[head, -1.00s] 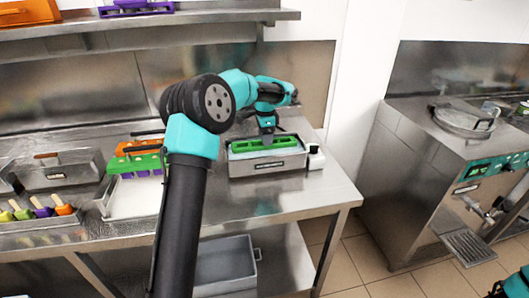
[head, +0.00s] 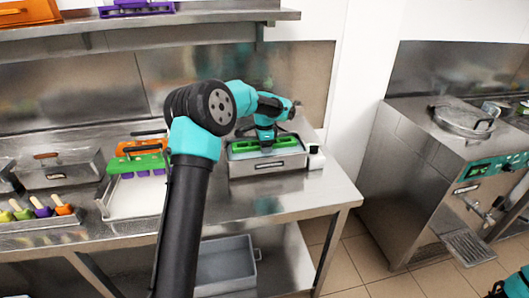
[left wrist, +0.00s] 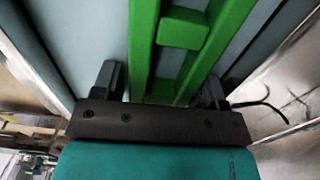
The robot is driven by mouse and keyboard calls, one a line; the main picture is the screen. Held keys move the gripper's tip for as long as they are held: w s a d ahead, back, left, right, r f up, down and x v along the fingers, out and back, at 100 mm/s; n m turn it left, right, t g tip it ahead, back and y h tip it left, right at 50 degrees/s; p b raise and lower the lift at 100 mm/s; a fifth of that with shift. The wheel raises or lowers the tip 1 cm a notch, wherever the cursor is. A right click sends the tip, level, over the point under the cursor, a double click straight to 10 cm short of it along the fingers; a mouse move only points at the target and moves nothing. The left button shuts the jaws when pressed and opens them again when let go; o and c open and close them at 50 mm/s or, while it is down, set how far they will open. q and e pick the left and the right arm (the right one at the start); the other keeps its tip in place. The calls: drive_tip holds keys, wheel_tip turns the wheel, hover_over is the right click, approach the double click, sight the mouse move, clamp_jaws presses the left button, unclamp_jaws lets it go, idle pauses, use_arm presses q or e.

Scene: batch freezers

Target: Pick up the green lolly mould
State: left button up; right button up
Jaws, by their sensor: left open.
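A green lolly mould (head: 286,142) sits in the metal bath (head: 268,163) towards the right end of the steel bench. It fills the middle of the left wrist view (left wrist: 183,28) as a green frame with a raised block across it. My left gripper (head: 266,147) is over the mould, pointing down. In the left wrist view the open fingers (left wrist: 160,88) stand on either side of the green frame, with gaps visible. I cannot tell whether either finger touches it. My right gripper is not in view.
Another green mould (head: 136,163) with purple below it and an orange mould (head: 140,147) stand left of my arm by a pale tray (head: 130,203). A small white-topped item (head: 315,157) stands close right of the bath. A shelf (head: 180,22) runs above.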

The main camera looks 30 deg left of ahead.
use_arm(q)
drive_tip(key=shift+c, duration=0.5)
drive_tip(key=c, duration=0.7)
drive_tip(key=shift+r, duration=0.1)
wheel_tip(320, 180, up, 10)
drive_tip(key=shift+f, duration=0.1)
idle(0.6)
